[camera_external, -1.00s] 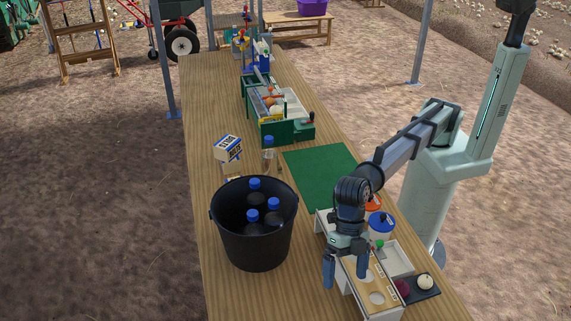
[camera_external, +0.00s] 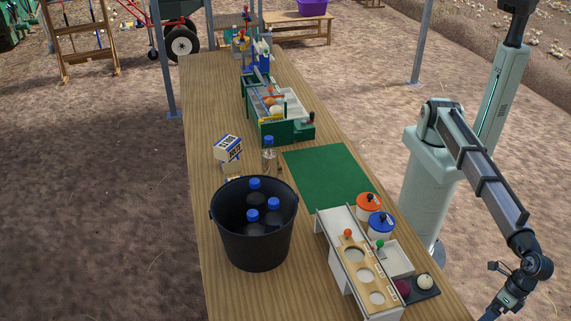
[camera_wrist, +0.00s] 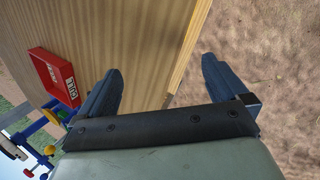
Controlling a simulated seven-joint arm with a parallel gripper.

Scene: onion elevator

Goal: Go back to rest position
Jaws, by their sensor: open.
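My gripper (camera_external: 495,311) is low at the bottom right of the external view, off the table's right side, above the dirt ground. Its tip is partly cut off by the picture's edge. In the wrist view, my gripper (camera_wrist: 160,88) shows two blue-grey fingers set wide apart with nothing between them. The wooden table's (camera_wrist: 150,40) edge lies beyond the fingers. A red tray (camera_wrist: 53,76) with a white label reading "CULL" is at the left of the wrist view, near the left finger.
A white sorter with a wooden holed board (camera_external: 362,272) stands at the table's front right. A dark tray (camera_external: 424,290) holds a white and a dark red onion. A black bucket (camera_external: 252,250) with blue-capped bottles stands left. The green mat (camera_external: 325,173) is clear.

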